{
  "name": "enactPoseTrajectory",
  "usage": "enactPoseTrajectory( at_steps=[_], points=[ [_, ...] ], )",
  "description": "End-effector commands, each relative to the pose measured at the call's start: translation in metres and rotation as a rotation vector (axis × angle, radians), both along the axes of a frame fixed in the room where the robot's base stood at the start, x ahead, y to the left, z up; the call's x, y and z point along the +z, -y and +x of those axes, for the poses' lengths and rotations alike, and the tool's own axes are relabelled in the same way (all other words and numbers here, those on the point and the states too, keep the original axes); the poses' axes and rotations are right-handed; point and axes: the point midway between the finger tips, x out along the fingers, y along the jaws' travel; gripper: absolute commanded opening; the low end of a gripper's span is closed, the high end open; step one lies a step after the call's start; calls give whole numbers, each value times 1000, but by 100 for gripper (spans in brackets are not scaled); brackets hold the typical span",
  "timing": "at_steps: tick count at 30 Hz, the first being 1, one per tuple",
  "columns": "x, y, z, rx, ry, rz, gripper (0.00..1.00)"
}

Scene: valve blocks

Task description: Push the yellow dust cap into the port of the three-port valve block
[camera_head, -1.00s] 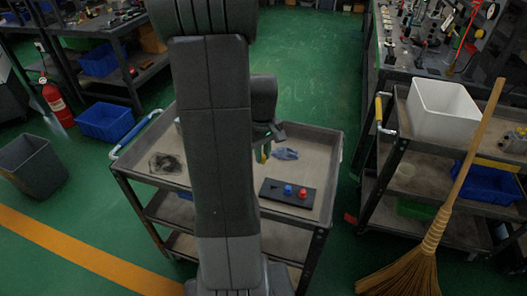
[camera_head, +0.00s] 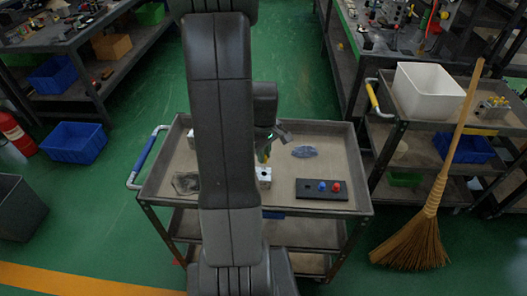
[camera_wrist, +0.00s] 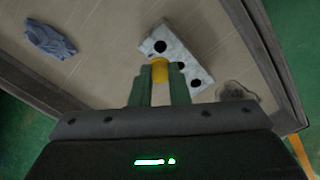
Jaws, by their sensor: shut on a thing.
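The valve block is a light metal bar with dark round ports. In the wrist view the block (camera_wrist: 178,52) lies at an angle, with one port showing near each end and its middle partly hidden by my fingers. My gripper (camera_wrist: 160,80) has green fingers and is shut on the yellow dust cap (camera_wrist: 160,68). The cap appears over the block's middle; I cannot tell whether it touches the block. In the head view my arm hides part of the block (camera_head: 264,177), and my gripper (camera_head: 264,155) is just above it.
A black holder (camera_head: 321,195) with a blue cap (camera_head: 322,186) and a red cap (camera_head: 337,187) lies right of the block on the cart top (camera_head: 325,135). A blue cloth (camera_head: 304,151) lies behind it. A dark stain (camera_head: 186,183) is at left. A broom (camera_head: 436,185) stands right.

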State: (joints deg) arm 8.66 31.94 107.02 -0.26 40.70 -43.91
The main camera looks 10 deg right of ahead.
Motion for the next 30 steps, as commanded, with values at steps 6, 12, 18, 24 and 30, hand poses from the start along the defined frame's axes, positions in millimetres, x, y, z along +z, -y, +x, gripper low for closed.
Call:
enactPoseTrajectory(
  at_steps=[6,12,18,24,30],
  points=[
    [-16,0,0,-1,-1,0,0],
    [-32,0,0,-1,0,0,0],
    [-46,0,0,-1,0,0,0],
    [-49,0,0,-1,0,0,0],
    [-49,0,0,-1,0,0,0]
  ],
)
